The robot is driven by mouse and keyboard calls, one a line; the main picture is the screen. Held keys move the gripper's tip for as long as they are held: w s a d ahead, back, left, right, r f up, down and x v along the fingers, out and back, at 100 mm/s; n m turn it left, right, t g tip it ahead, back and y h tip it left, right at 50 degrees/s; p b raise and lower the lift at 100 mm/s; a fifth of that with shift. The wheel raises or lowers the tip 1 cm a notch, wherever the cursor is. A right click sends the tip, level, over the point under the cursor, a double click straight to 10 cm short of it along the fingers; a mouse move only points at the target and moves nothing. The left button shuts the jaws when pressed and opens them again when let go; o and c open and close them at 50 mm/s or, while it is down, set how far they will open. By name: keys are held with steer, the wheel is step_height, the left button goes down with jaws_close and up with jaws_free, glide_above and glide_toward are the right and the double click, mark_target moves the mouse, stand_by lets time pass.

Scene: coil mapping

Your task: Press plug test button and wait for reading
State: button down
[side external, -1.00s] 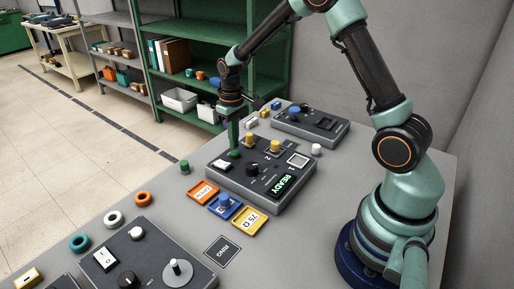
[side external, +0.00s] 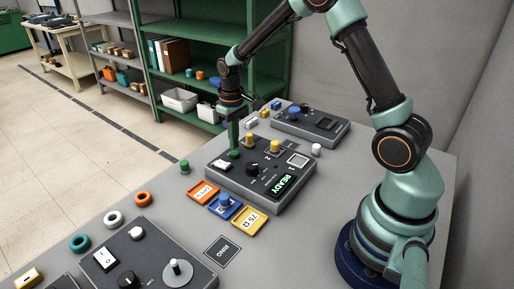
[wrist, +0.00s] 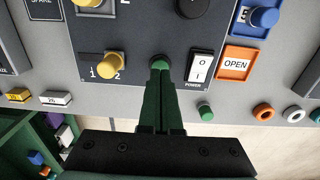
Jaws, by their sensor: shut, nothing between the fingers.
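The dark grey test box (side external: 262,190) sits mid-table, with a green lit display (side external: 281,187) that reads READY. A round green button (side external: 235,154) is near its far left edge and also shows in the wrist view (wrist: 159,62). My gripper (side external: 234,142) is shut and empty, pointing down over this button. In the wrist view its green fingertips (wrist: 160,74) overlap the button's near edge. I cannot tell whether they touch or press it. A white power rocker switch (wrist: 199,67) is just right of the button in the wrist view.
Yellow plugs (side external: 276,146) stand on the box. Orange (side external: 203,191), blue (side external: 222,207) and yellow (side external: 249,220) trays line its front left side; the blue one holds a blue plug. A second device (side external: 310,124) stands behind, another panel (side external: 140,254) in front.

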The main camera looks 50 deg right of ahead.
mark_target(235, 153)
steer(key=shift+f, duration=0.25)
steer(key=shift+f, duration=0.35)
steer(key=shift+f, duration=0.35)
stand_by(0.3)
steer(key=shift+r, duration=3.25)
steer(key=shift+r, duration=0.1)
steer(key=s+a+r+t, duration=0.2)
steer(key=s+a+r, duration=0.1)
steer(key=s+r, duration=0.3)
steer(key=s+a+r+t, duration=0.3)
steer(key=s+r, duration=0.4)
steer(key=s, duration=0.3)
steer(key=shift+a+r+t, duration=0.15)
steer(key=shift+a+t, duration=0.15)
steer(key=shift+a, duration=0.1)
